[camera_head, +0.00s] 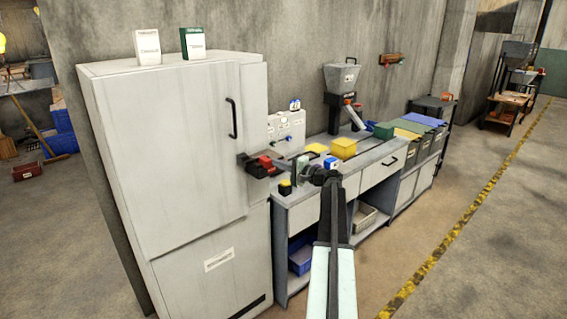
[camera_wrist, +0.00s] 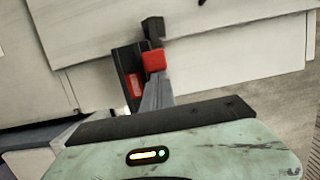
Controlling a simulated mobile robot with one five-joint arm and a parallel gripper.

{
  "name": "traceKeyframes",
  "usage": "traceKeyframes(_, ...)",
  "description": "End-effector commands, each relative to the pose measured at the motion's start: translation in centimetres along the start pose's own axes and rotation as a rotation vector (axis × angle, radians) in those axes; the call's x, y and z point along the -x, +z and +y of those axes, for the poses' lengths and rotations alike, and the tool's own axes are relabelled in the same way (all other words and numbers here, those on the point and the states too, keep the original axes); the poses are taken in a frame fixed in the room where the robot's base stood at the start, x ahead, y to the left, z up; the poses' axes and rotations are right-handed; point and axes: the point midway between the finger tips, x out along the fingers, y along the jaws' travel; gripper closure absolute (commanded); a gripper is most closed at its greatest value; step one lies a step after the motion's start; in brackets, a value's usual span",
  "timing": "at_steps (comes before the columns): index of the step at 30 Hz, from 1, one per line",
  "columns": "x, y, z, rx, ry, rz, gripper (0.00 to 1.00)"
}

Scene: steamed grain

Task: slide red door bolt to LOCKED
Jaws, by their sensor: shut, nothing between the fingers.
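The red door bolt (camera_head: 265,163) sits in a dark bracket at the right edge of the tall pale cabinet (camera_head: 165,165). In the wrist view the red bolt piece (camera_wrist: 154,61) is beside a black plate (camera_wrist: 131,80) with a small red label, too small to read. My gripper (camera_head: 303,168) is to the right of the bolt in the head view. Its grey fingers (camera_wrist: 158,92) are shut and empty, with the tips close to the red piece. I cannot tell whether they touch it.
A workbench (camera_head: 345,185) runs right of the cabinet, holding a yellow box (camera_head: 343,148), a grey hopper (camera_head: 341,78) and several bins. A control panel (camera_head: 286,130) stands behind my gripper. Two boxes stand on the cabinet top. The floor in front is clear.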

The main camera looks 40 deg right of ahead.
Motion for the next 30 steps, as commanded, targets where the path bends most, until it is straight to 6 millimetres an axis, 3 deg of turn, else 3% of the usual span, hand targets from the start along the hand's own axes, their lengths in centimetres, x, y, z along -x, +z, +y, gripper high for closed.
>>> traceKeyframes(8,-0.3,0.3,0.1,0.001,0.003,-0.015,1.0)
traceKeyframes(11,-0.2,-0.7,0.1,0.001,0.002,-0.013,1.0)
traceKeyframes(16,0.3,-4.4,0.2,-0.001,0.001,-0.009,1.0)
traceKeyframes(18,2.8,-3.8,0.2,-0.001,0.001,-0.005,1.0)
traceKeyframes(24,7.5,-3.9,0.1,-0.001,0.001,-0.002,1.0)
traceKeyframes(30,10.0,-3.9,0.1,-0.001,0.001,-0.005,1.0)
